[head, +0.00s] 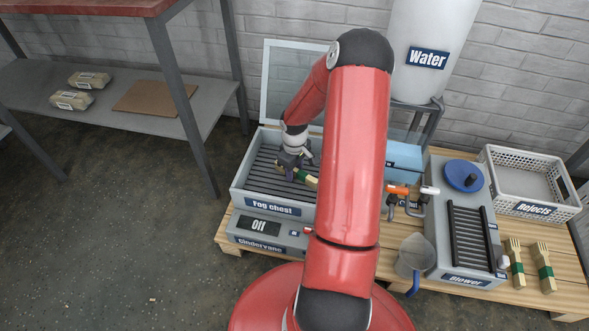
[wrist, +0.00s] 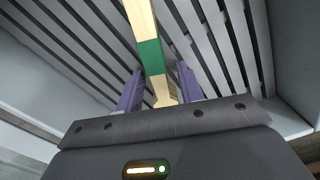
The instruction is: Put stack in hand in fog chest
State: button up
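The fog chest (head: 267,208) is an open-topped grey bin with a slatted floor, left of my red arm. My gripper (head: 290,174) is inside it, low over the slats. The stack (head: 306,180), pale wood with a green band, is at the gripper inside the chest. In the wrist view the stack (wrist: 149,52) runs between the two purple fingers (wrist: 158,85). The fingers stand wider than the stack, with a gap on its right side, so the gripper looks open. Whether the stack rests fully on the slats (wrist: 82,42) is hard to tell.
A glass-like lid (head: 283,85) stands raised behind the chest. The blower (head: 462,225), rejects basket (head: 525,203), blue-handled jug (head: 415,254) and two more stacks (head: 543,268) are to the right. A shelf (head: 40,85) stands left.

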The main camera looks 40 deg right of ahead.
jog(key=s+a+r+h+p, duration=0.1)
jog(key=a+r+p, duration=0.15)
jog(key=r, duration=0.95)
jog(key=s+a+r+h+p, duration=0.1)
jog(key=a+r, duration=0.3)
jog(key=r, duration=0.7)
jog(key=s+a+r+m+t+y, duration=0.2)
jog(key=s+a+r+t, duration=0.3)
jog(key=s+a+r, duration=0.9)
jog(key=shift+s+a+r+m+t, duration=0.25)
jog(key=shift+s+a+m, duration=0.65)
jog(key=shift+s, duration=1.3)
